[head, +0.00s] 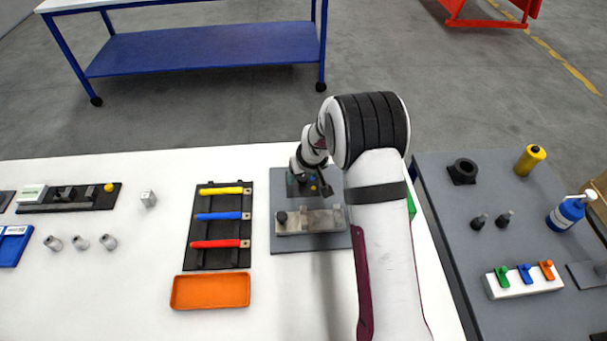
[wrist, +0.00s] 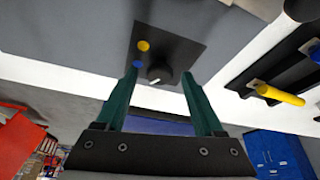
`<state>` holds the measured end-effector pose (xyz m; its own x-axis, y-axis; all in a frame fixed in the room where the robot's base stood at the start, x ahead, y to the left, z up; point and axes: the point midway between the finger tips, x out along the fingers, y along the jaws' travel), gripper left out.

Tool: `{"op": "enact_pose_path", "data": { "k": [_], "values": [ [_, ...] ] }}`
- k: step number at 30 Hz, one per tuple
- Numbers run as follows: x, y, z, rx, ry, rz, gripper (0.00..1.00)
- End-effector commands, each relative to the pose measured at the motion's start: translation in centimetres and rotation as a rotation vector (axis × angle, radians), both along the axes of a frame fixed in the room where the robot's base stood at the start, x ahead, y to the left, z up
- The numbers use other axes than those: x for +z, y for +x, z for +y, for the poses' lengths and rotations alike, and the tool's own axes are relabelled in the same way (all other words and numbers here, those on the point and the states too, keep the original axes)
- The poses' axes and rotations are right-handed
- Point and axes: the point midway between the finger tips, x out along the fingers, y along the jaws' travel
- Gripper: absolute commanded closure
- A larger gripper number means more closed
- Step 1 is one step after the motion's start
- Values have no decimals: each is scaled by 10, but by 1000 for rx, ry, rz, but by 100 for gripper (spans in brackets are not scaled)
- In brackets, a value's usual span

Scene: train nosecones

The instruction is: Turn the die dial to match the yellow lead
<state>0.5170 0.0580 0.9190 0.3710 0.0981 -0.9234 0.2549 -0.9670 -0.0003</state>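The die dial (wrist: 159,74) is a dark round knob with a pale mark, on a dark plate (wrist: 172,48) with a yellow dot (wrist: 143,46) and a blue dot (wrist: 138,65) in the wrist view. I cannot tell exactly which dot the mark faces. My gripper (wrist: 160,77) is open, its two green fingers on either side of the knob with gaps showing. In the head view my gripper (head: 318,188) is over the back of the grey die base (head: 290,243) and hides the dial. The yellow lead (head: 225,190) lies farthest back on the black rack.
The blue lead (head: 222,216) and red lead (head: 220,244) lie on the same black rack (head: 216,259), left of the die base. An orange tray (head: 210,291) is in front. A grey block with a black knob (head: 308,221) is at the base's front. White table is clear around the tray.

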Motion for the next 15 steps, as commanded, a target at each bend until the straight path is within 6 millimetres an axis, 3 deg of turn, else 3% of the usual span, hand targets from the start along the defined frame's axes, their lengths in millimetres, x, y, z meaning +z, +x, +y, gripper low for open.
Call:
{"op": "enact_pose_path", "data": {
  "k": [1, 11, 15],
  "values": [
    [0, 0, 0, 0, 0, 0, 41],
    [0, 0, 0, 0, 0, 0, 100],
    [0, 0, 0, 0, 0, 1, 100]
  ]
}}
